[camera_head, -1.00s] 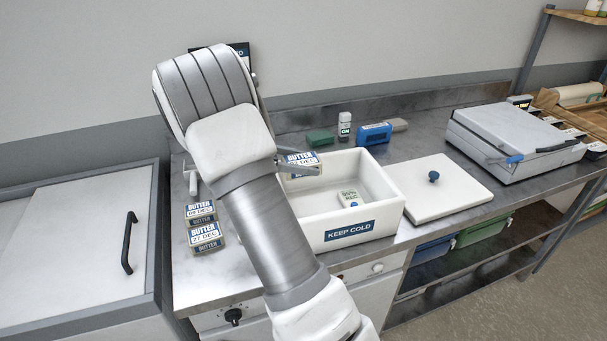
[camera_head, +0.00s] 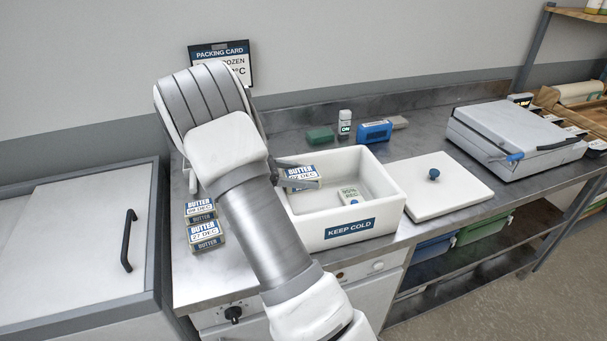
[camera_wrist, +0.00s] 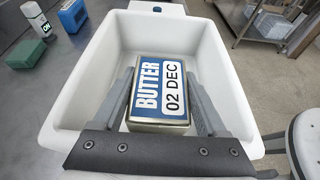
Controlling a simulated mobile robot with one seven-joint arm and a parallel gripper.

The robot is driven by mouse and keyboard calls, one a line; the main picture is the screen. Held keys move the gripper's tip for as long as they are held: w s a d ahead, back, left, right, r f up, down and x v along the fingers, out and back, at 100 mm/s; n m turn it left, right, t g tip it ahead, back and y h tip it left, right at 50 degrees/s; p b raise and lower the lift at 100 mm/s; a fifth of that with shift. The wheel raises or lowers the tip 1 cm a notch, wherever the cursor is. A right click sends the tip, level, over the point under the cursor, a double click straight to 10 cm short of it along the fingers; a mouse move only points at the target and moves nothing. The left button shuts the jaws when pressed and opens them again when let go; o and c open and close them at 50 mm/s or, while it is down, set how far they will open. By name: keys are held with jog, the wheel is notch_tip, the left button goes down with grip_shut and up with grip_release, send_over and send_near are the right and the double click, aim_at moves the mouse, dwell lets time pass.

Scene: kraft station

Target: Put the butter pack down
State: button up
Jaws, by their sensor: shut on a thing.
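My gripper (camera_wrist: 160,100) is shut on a butter pack (camera_wrist: 158,90) with a blue and white label reading "BUTTER 02 DEC". The pack also shows in the head view (camera_head: 301,177), at the left part of the white "KEEP COLD" box (camera_head: 385,187). In the wrist view the pack lies over the inside of the box (camera_wrist: 218,75), between its walls. I cannot tell whether it touches the floor of the box. A small white data-logger-like item (camera_head: 349,195) lies inside the box.
Two butter packs, marked 09 DEC (camera_head: 200,208) and 27 DEC (camera_head: 206,234), lie left of my arm. The white lid (camera_head: 447,192) with a blue knob lies right of the box. Behind are a green block (camera_head: 320,136), a white "ON" device (camera_head: 345,124) and a blue item (camera_head: 374,132).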

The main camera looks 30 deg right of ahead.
jog(key=o, duration=1.6)
jog(key=shift+c, duration=0.2)
jog(key=shift+r, duration=0.1)
jog(key=shift+r, duration=0.3)
jog(key=v, duration=1.2)
jog(key=s+a+r+m+t+y, duration=0.3)
jog(key=s+a+m+y, duration=0.1)
jog(key=s, duration=0.4)
jog(key=s+a+r+m+t+y, duration=0.3)
jog(key=s+a+m+y, duration=0.1)
jog(key=s, duration=0.5)
jog(key=s+a+r+m+t+y, duration=0.3)
jog(key=s+a+m+y, duration=0.1)
jog(key=s, duration=0.5)
jog(key=shift+a+r+m+t+y, duration=0.25)
jog(key=shift+a+m+t+y, duration=0.2)
jog(key=shift+m, duration=0.75)
jog(key=shift+s, duration=0.15)
